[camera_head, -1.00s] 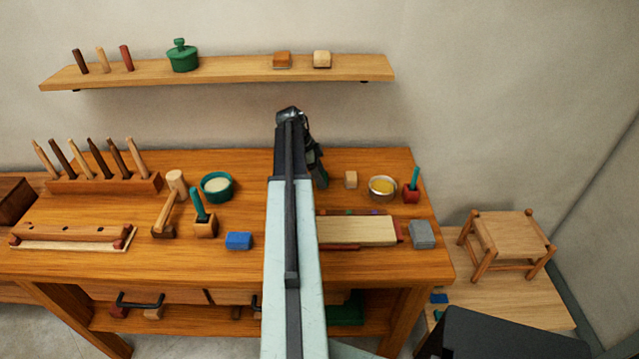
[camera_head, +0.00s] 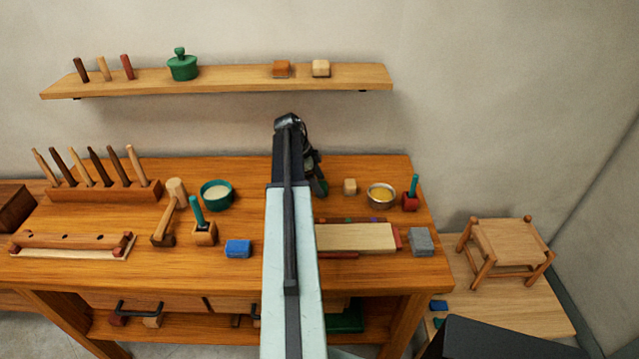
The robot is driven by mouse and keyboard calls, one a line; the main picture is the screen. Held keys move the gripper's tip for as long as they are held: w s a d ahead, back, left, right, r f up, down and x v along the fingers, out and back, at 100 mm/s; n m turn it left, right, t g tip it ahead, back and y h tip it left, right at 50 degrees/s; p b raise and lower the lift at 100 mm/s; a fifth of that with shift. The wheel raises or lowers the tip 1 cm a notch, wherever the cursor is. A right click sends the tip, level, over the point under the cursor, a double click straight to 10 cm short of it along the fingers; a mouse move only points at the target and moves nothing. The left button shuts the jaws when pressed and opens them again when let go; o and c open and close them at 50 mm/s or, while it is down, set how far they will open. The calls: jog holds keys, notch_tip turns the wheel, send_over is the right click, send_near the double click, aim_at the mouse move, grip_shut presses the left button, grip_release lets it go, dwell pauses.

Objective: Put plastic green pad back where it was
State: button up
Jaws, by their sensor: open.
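My arm reaches forward over the middle of the workbench (camera_head: 130,272). My gripper (camera_head: 319,186) is at its far end, low over the back of the bench, just left of a small wooden cube (camera_head: 350,186). It is open; its fingers are small, dark and partly hidden by my arm. I cannot clearly pick out a plastic green pad. A dark green thing (camera_head: 346,316) on the lower shelf is partly hidden by my arm.
A teal bowl (camera_head: 217,195), a mallet (camera_head: 166,222) and a peg rack (camera_head: 104,191) stand at the left. A wall shelf (camera_head: 225,79) runs above. A stool (camera_head: 507,242) is beside the bench.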

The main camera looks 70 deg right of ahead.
jog(key=p+v, duration=0.9)
jog(key=v, duration=0.2)
